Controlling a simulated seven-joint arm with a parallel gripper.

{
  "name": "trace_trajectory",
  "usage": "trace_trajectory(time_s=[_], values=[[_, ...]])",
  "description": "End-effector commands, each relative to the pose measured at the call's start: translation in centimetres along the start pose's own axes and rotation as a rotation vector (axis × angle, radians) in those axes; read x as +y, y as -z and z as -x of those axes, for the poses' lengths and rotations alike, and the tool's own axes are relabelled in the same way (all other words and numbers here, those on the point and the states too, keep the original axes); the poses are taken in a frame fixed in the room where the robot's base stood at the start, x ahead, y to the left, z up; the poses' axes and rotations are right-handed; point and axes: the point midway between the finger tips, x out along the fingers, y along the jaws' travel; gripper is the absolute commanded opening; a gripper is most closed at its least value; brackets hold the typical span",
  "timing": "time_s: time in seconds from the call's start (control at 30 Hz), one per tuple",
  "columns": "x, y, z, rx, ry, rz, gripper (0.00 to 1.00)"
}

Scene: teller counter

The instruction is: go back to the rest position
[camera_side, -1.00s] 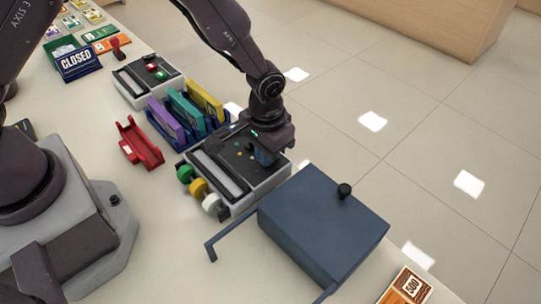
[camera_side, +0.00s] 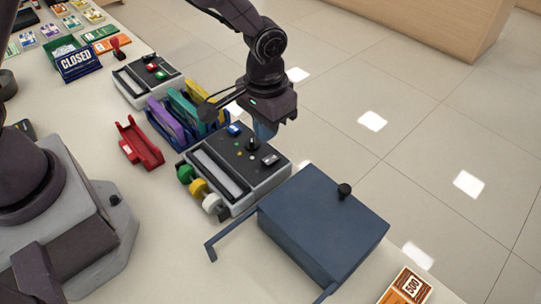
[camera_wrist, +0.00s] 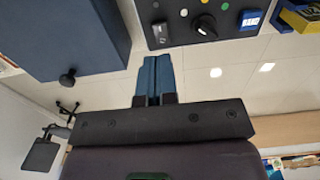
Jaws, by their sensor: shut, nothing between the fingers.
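My gripper (camera_side: 265,130) is in the air above the far side of a grey and black machine (camera_side: 228,193) with coloured knobs along its near-left side. The fingers are blue and shut with nothing between them. The gripper also shows in the wrist view (camera_wrist: 154,78), with its fingers together. They are apart from the machine's control panel (camera_wrist: 178,32), which carries a black knob (camera_wrist: 205,27) and a blue switch (camera_wrist: 251,19).
A blue box (camera_side: 322,225) with a black knob stands right of the machine. A rack of coloured folders (camera_side: 186,118) and a red holder (camera_side: 140,143) are to its left. A second machine (camera_side: 148,78) stands farther back. The air above the floor beyond the counter is clear.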

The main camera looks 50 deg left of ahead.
Motion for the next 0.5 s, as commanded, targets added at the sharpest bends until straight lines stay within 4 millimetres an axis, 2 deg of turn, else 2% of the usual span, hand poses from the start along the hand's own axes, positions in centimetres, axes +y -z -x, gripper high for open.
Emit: trace_trajectory(time_s=[0.27, 0.37, 0.5], values=[[0.0, -0.1, 0.0, -0.004, 0.001, -0.012, 0.00], [-0.6, -1.6, -0.5, -0.056, 0.019, -0.058, 0.00], [-1.8, -3.8, 2.2, -0.076, 0.017, -0.114, 0.00]])
